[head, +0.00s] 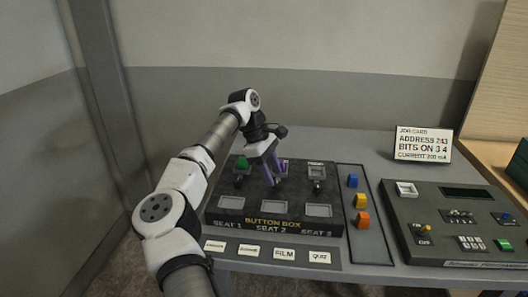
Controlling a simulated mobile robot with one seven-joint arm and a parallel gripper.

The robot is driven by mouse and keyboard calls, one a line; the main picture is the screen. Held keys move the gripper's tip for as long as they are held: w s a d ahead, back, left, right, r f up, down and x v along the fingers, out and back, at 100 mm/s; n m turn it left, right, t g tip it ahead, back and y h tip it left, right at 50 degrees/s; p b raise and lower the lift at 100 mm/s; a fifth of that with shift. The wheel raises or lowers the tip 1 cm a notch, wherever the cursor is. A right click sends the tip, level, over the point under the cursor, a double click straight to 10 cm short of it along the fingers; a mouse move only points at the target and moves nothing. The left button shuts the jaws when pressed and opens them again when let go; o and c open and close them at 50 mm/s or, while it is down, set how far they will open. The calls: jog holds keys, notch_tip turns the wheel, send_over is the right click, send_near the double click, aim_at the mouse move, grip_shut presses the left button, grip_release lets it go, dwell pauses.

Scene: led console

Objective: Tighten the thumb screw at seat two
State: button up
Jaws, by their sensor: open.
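The dark button box (288,225) sits on the grey table with labels SEAT 1, SEAT 2 and SEAT 3 along its front. My gripper (275,177) points down over the back of the box, behind the SEAT 2 label, with its purple fingers apart. The thumb screw at seat two cannot be made out; my fingers cover that spot, and I cannot tell whether they touch it. A green-topped part (241,163) stands at the back of seat one. A dark and metal part (317,173) stands at the back of seat three.
Blue (352,181), yellow (361,201) and orange (363,220) pieces lie in a strip right of the box. A console (455,225) with switches stands further right, below a white sign (423,145). Several label plates (284,254) line the front.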

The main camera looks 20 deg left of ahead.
jog(key=v, duration=1.2)
jog(key=shift+r, duration=0.25)
jog(key=shift+f, duration=0.1)
